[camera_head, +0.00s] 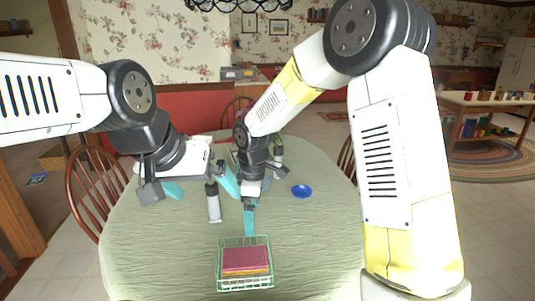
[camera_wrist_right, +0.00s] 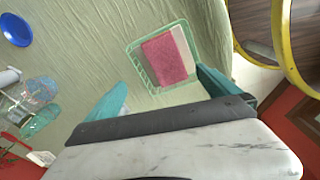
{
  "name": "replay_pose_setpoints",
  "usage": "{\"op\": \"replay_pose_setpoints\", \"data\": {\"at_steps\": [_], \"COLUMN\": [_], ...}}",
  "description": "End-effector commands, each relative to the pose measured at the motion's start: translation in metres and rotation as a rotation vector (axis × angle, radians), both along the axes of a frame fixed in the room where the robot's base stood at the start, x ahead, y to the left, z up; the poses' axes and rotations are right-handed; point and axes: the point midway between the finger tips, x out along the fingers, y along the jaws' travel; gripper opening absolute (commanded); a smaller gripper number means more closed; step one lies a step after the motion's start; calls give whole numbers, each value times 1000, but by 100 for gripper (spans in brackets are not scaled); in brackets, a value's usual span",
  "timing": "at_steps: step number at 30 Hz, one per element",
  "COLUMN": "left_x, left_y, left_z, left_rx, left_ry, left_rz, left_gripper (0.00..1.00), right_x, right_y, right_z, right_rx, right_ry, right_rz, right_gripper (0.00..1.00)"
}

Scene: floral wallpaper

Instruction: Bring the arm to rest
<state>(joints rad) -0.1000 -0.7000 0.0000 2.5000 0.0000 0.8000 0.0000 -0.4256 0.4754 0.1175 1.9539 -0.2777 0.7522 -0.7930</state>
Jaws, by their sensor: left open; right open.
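My left gripper (camera_head: 201,184) is in the head view, over the left part of the round table (camera_head: 150,250). Its two teal fingers are spread apart with nothing between them. My right gripper (camera_head: 250,220) hangs down over the middle of the table, seen nearly edge-on in the head view. In the right wrist view its teal fingers (camera_wrist_right: 160,92) are wide apart and empty. A green wire basket (camera_head: 245,286) holding a flat reddish stack (camera_head: 246,261) stands near the front edge, just in front of the right gripper; the basket (camera_wrist_right: 136,63) also shows in the wrist view.
A blue bowl (camera_head: 301,191) lies right of the right gripper. Clear glassware (camera_wrist_right: 40,105) shows in the wrist view. Wooden chairs (camera_head: 85,180) surround the table. The table's front left is clear.

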Motion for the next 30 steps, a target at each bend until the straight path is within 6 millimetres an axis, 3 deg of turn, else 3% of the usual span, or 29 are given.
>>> {"op": "replay_pose_setpoints", "data": {"at_steps": [1,6,15,24,30], "left_x": [0,0,0,0,0], "left_y": [0,0,0,0,0], "left_z": [0,0,0,0,0], "left_rx": [0,0,0,0,0], "left_ry": [0,0,0,0,0], "left_rz": [0,0,0,0,0], "left_gripper": [100,100,100,100,100], "right_x": [-1,-17,-71,-140,-167], "right_y": [-17,-67,-145,-196,-209], "right_z": [23,80,152,185,190], "right_rx": [20,89,251,453,546], "right_ry": [-25,-83,-167,-217,-227], "right_rz": [-78,-345,-807,-1224,-1379], "right_gripper": [100,100,100,100,100]}}
